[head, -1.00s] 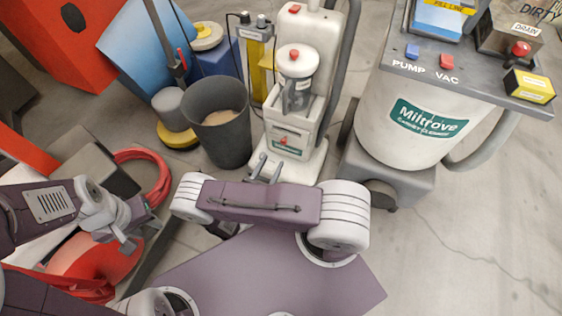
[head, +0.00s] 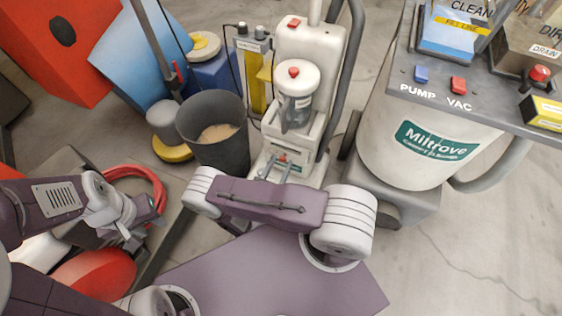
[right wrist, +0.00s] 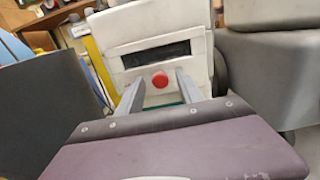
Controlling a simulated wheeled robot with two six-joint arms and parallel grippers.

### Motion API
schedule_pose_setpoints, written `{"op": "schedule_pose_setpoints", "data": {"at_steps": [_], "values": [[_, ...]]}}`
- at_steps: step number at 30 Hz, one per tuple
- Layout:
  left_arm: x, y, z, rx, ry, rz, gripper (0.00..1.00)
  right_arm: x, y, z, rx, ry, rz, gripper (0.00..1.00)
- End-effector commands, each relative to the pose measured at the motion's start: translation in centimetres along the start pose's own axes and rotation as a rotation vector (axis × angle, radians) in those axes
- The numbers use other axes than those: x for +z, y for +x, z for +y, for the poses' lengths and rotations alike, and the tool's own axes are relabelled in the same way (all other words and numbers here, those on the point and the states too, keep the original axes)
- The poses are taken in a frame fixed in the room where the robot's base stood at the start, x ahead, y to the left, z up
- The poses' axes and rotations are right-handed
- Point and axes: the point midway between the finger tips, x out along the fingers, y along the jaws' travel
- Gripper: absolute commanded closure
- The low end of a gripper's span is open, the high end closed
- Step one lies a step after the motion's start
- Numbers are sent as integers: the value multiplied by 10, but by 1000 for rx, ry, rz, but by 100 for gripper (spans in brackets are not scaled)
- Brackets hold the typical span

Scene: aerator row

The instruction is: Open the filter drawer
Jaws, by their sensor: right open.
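A white upright machine (head: 318,62) stands ahead of my right arm. A red knob (right wrist: 160,81) sits on its low white front panel (right wrist: 125,65), below a dark slot; the knob also shows small in the head view (head: 283,157). I take this panel to be the filter drawer; I cannot tell whether it is out at all.
A dark bin (head: 222,155) stands close left of the machine. A white Miltrove tank unit (head: 405,150) stands close on the right. A red hose (head: 150,180) and red canister (head: 95,275) lie near my left arm. Open floor (head: 490,235) is at lower right.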

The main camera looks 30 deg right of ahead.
Motion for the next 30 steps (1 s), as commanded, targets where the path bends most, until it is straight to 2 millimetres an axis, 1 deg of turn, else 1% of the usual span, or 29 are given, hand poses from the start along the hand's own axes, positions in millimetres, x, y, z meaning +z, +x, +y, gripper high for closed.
{"op": "schedule_pose_setpoints", "data": {"at_steps": [1, 2, 3, 6, 30], "values": [[0, 0, 0, 0, 0, 0, 64, 0, 0, 0, 0, 0, 0, 56], [0, 0, 0, 0, 0, 0, 64, 0, 0, 0, 0, 0, 0, 65], [0, 0, 0, 0, 0, 0, 64, 0, 0, 0, 0, 0, 0, 76], [0, 0, 0, 0, 0, 0, 64, 0, 0, 0, 0, 0, 0, 100], [0, 0, 0, 0, 0, 0, 64, 0, 0, 0, 0, 0, 0, 100]]}}
